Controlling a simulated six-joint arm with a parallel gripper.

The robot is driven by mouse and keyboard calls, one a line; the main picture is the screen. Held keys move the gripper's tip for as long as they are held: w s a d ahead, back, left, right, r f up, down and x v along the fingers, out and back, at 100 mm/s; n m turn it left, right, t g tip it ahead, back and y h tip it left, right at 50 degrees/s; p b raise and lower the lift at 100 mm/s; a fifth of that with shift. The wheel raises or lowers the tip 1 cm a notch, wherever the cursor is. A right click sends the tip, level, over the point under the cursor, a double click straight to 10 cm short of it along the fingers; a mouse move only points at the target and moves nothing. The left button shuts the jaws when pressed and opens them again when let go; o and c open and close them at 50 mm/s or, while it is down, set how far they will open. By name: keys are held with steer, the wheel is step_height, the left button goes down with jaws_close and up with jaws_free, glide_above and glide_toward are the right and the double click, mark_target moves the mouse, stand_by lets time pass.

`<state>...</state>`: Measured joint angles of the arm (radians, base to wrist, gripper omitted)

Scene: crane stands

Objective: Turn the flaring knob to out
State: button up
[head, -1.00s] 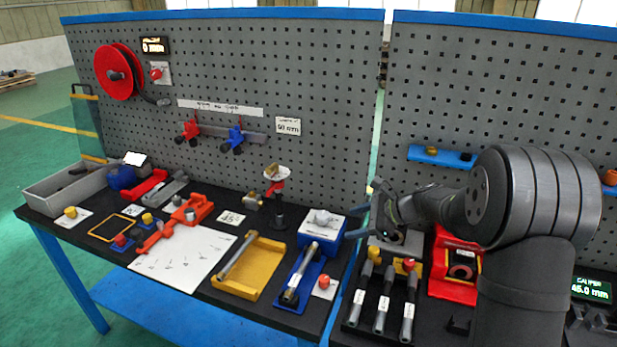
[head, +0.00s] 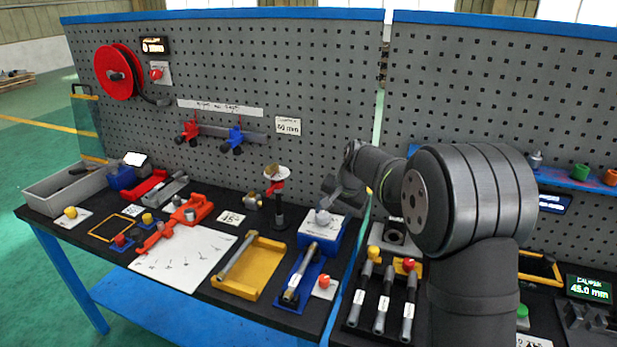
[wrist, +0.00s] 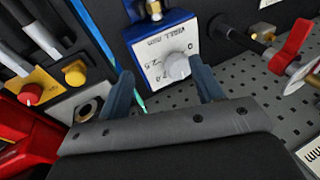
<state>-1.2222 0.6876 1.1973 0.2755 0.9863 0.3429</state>
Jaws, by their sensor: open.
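A pale grey knob (wrist: 177,66) sits on the white printed face of a blue box (wrist: 140,27). The face carries numbers and small lettering; I cannot read the word "out" or tell the knob's setting. In the head view the knob (head: 322,217) is on the blue box (head: 318,239) at the bench's right end. My gripper (wrist: 161,68) is open. Its two blue-grey fingers appear on either side of the knob in the wrist view; contact is not clear. In the head view my gripper (head: 333,193) is right at the knob, partly hiding it.
A yellow block with a red knob (wrist: 29,94) and a yellow knob (wrist: 75,72) stands nearby. A stand with a red lever (wrist: 292,45) is on the other side. The pegboard (head: 300,90) rises close behind the box.

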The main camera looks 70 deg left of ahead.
mark_target(322, 214)
steer(key=a+r+n+t, duration=0.3)
steer(key=a+n, duration=0.1)
steer(key=n, duration=0.1)
steer(key=x, duration=0.8)
steer(key=shift+s+f, duration=0.25)
steer(key=shift+s, duration=0.15)
steer(key=shift+a+f, duration=0.15)
steer(key=shift+f, duration=0.2)
steer(key=m+t, duration=0.1)
steer(key=m, duration=0.2)
steer(key=shift+r, duration=0.1)
steer(key=m+h, duration=0.1)
steer(key=m, duration=0.1)
steer(key=m+t, duration=0.1)
steer(key=m, duration=0.1)
steer(key=shift+s+a+m+h, duration=0.1)
steer(key=shift+s+m+h, duration=0.05)
steer(key=shift+m+h, duration=0.2)
steer(key=v, duration=1.7)
steer(key=shift+s, duration=0.2)
